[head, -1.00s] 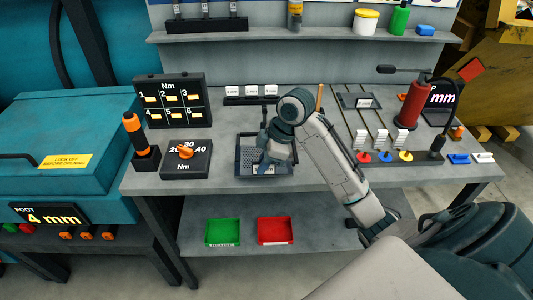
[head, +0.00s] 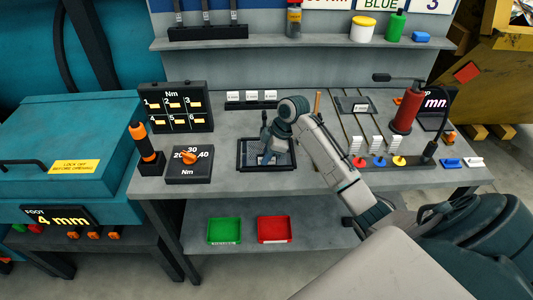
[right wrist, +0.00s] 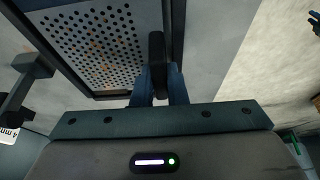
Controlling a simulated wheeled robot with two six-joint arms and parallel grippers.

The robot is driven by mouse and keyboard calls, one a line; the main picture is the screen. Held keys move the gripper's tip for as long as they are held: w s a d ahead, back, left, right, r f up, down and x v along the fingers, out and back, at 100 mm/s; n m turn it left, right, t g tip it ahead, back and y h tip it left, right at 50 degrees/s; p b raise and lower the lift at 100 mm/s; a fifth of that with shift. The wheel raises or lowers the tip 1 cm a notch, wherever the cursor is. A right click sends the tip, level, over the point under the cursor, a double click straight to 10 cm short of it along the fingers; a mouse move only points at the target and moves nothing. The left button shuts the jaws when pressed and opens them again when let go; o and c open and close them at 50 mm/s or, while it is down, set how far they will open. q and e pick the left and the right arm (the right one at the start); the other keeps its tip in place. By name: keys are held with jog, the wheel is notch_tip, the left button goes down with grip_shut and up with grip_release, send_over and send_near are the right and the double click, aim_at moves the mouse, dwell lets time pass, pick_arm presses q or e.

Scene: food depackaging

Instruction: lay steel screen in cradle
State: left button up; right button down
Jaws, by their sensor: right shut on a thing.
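The steel screen (head: 256,155) is a grey perforated plate. It lies within the outline of a dark rectangular cradle (head: 267,171) at the middle of the bench; I cannot tell whether it rests on the bottom. In the right wrist view the screen (right wrist: 100,42) fills the upper left, with a dark edge around it. My right gripper (head: 266,152) is over the cradle. In the right wrist view its fingers (right wrist: 159,88) are shut on a dark upright tab at the screen's edge. My arm and gripper hide part of the screen. My left gripper is out of view.
A torque dial box (head: 188,165) and an orange-handled driver (head: 142,143) stand to the left. A small labelled rack (head: 251,101) stands behind. Rails and a red cylinder (head: 406,112) are to the right. Green (head: 224,231) and red (head: 274,229) bins sit on the shelf below.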

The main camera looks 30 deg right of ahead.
jog(key=shift+w+f, duration=0.1)
jog(key=shift+f, duration=0.05)
jog(key=c, duration=1.5)
grip_release()
jog(key=shift+o, duration=0.2)
jog(key=b+v, duration=0.4)
jog(key=v, duration=0.8)
jog(key=shift+r, duration=0.25)
jog(key=shift+a, duration=0.1)
